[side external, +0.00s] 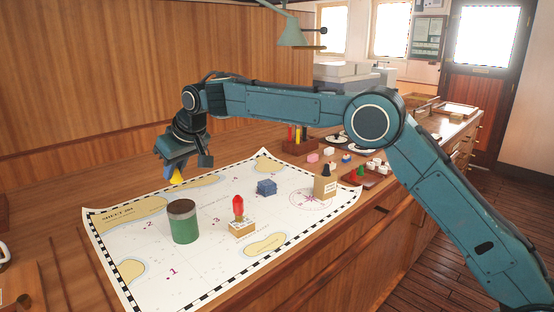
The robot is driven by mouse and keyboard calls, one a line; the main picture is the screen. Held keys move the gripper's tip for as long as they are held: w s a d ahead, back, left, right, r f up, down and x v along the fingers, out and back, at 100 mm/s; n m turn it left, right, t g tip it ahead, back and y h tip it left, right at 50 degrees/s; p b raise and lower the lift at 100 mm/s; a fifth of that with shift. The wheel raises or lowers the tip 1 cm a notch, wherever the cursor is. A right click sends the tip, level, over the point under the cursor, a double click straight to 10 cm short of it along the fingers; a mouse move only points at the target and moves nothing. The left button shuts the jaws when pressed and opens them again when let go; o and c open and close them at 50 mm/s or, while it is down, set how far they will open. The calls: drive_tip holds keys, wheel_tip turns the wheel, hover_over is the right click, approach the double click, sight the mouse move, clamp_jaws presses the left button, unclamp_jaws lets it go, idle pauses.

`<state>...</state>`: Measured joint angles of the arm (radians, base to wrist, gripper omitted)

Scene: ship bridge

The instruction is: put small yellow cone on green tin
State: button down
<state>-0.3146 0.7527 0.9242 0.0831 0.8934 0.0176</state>
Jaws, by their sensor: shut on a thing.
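The small yellow cone (177,176) is held in my gripper (180,172), above the back left part of the chart. My gripper is shut on it, pointing down, and its fingers hide part of the cone. The green tin (184,224) stands upright on the chart, in front of and a little right of the cone in the picture. Its top is dark and nothing shows on it. The cone is apart from the tin.
The chart (200,272) covers the counter. Several small pieces lie farther back right. A lamp (292,34) hangs above.

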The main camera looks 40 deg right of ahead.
drive_tip(key=shift+f, duration=3.25)
drive_tip(key=shift+f, duration=0.1)
drive_tip(key=c, duration=1.3)
unclamp_jaws()
drive_tip(key=shift+v, duration=6.1)
drive_tip(key=shift+d, duration=0.1)
